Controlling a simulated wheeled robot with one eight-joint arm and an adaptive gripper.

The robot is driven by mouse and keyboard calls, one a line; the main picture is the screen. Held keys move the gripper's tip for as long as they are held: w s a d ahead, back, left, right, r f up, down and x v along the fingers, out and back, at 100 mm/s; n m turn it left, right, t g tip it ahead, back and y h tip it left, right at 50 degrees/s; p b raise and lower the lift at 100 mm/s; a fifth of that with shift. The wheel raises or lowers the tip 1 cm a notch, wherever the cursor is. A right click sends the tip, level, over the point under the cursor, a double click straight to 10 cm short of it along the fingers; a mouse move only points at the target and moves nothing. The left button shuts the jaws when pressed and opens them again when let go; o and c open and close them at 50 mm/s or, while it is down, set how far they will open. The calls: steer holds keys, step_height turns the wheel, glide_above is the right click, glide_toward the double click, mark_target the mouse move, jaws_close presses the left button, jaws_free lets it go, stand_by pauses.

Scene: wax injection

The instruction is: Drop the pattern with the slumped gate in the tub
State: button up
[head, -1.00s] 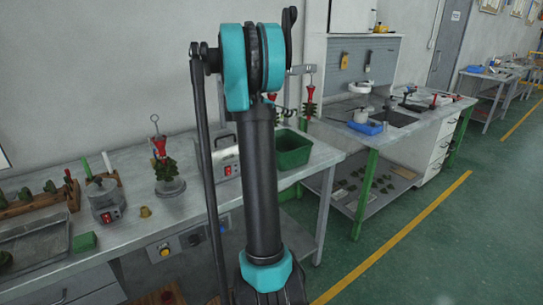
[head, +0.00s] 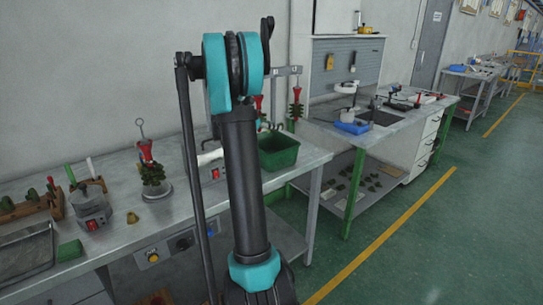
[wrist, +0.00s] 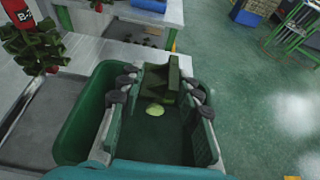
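The green tub (head: 290,156) stands on the bench just right of my arm in the head view. In the wrist view its rim (wrist: 72,135) surrounds my gripper (wrist: 163,84) from below. The fingers are spread to the width of a dark green stepped wax piece (wrist: 158,92) and seem to close on its two sides, above the tub. A pale green oval (wrist: 155,110) shows between the fingers; I cannot tell whether it belongs to the piece. The gate's shape is not clear. In the head view the gripper is hidden behind my arm.
A red-topped wax tree (wrist: 30,45) stands left of the tub in the wrist view. Another tree (head: 151,172) stands on the bench left of my arm, near a grey pot (head: 90,207). A second bench (head: 385,130) with a blue tray (head: 352,127) lies to the right.

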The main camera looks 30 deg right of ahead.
steer(key=o, duration=0.5)
steer(key=v, duration=1.2)
steer(key=shift+f, duration=0.1)
steer(key=s+a+f+m+y, duration=0.2)
steer(key=s+a+f+m, duration=0.1)
steer(key=s+a+f, duration=0.1)
steer(key=s+a+f+m+t+y, duration=0.1)
steer(key=s+a+f+m+y, duration=0.1)
steer(key=s+a+f, duration=0.2)
steer(key=s+a+f+m+t+y, duration=0.1)
steer(key=s+a+f+m+y, duration=0.1)
steer(key=s+a+f+m, duration=0.1)
steer(key=shift+s+a+f+m, duration=0.15)
steer(key=shift+s+a+f, duration=0.3)
steer(key=shift+a, duration=0.25)
steer(key=shift+s+a+f+m, duration=0.15)
steer(key=shift+s+a+f, duration=0.3)
steer(key=shift+a, duration=0.25)
steer(key=s+a+f+m+t+y, duration=0.1)
steer(key=s+a+f+m+y, duration=0.6)
steer(key=s+a, duration=0.8)
step_height(320, 180, down, 4)
steer(key=a+m, duration=0.1)
steer(key=m, duration=0.2)
steer(key=shift+a, duration=0.4)
